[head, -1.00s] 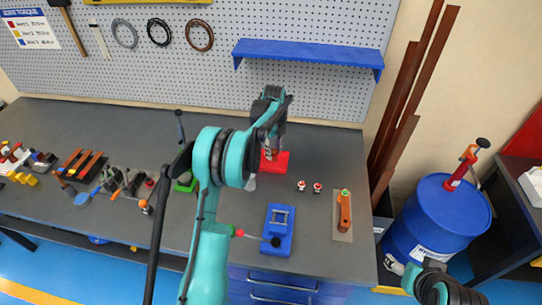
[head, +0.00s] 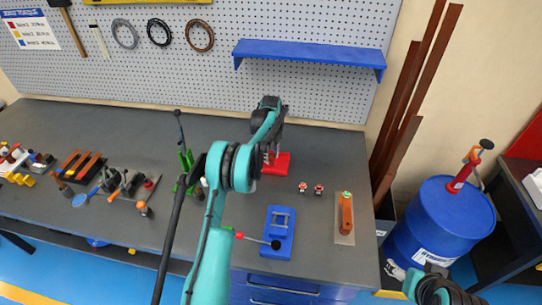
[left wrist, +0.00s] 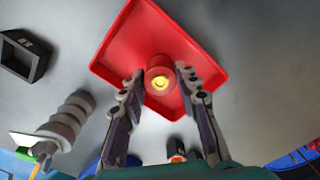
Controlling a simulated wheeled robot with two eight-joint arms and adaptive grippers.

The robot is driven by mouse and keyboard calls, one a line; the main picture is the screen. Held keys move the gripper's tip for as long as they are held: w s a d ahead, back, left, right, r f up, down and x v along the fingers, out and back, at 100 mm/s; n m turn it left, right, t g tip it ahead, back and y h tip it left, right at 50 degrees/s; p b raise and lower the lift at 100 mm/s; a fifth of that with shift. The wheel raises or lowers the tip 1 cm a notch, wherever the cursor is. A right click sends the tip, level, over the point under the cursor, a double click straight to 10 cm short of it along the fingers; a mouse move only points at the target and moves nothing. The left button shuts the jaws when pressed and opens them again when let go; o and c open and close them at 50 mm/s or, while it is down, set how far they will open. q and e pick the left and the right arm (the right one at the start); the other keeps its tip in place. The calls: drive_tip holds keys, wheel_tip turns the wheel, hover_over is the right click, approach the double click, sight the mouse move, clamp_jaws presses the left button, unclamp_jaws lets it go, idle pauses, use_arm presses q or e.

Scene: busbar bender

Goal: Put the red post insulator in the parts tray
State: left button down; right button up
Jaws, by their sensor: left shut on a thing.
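The red post insulator (left wrist: 159,79) is upright between the fingertips of my left gripper (left wrist: 160,78), its brass-coloured centre facing the left wrist camera. The gripper is shut on it from both sides. Behind it in that view is the red parts tray (left wrist: 122,48), a shallow tray with raised edges. In the head view the tray (head: 283,165) lies on the bench, with my left gripper (head: 270,155) over its left part. The insulator is over the tray floor; I cannot tell whether it touches. My right gripper is out of view; only part of that arm shows.
A grey ribbed insulator (left wrist: 68,120) stands beside the tray.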

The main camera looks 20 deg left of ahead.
sight(272, 157)
use_arm(q)
drive_tip(key=c, duration=1.1)
unclamp_jaws()
drive_tip(key=shift+f, duration=0.15)
drive_tip(key=shift+r, duration=0.55)
drive_tip(key=s+d+r+n+t+p, duration=0.1)
drive_tip(key=s+d+r+n, duration=0.15)
drive_tip(key=r, duration=0.75)
drive_tip(key=s+d+r+n+t+p, duration=0.1)
drive_tip(key=s+d+r+n+p, duration=0.15)
drive_tip(key=r, duration=0.75)
drive_tip(key=s+d+r+n+t+b, duration=0.1)
drive_tip(key=s+d+r+n, duration=0.25)
drive_tip(key=s, duration=0.25)
drive_tip(key=s+d+r+n+t, duration=0.1)
drive_tip(key=s+d+r+n, duration=0.2)
drive_tip(key=s, duration=0.4)
drive_tip(key=s+d+f+n+t, duration=0.1)
drive_tip(key=s+f+n, duration=0.1)
drive_tip(key=s, duration=0.4)
drive_tip(key=s+d+f+n+t, duration=0.1)
drive_tip(key=s+d+f+n, duration=0.1)
drive_tip(key=s+n, duration=0.3)
drive_tip(key=s+d+f+n+t, duration=0.1)
drive_tip(key=s+f+n, duration=0.2)
drive_tip(key=s, duration=0.5)
drive_tip(key=shift+d+f+n, duration=0.15)
drive_tip(key=shift+d+n, duration=0.15)
drive_tip(key=shift+n, duration=0.25)
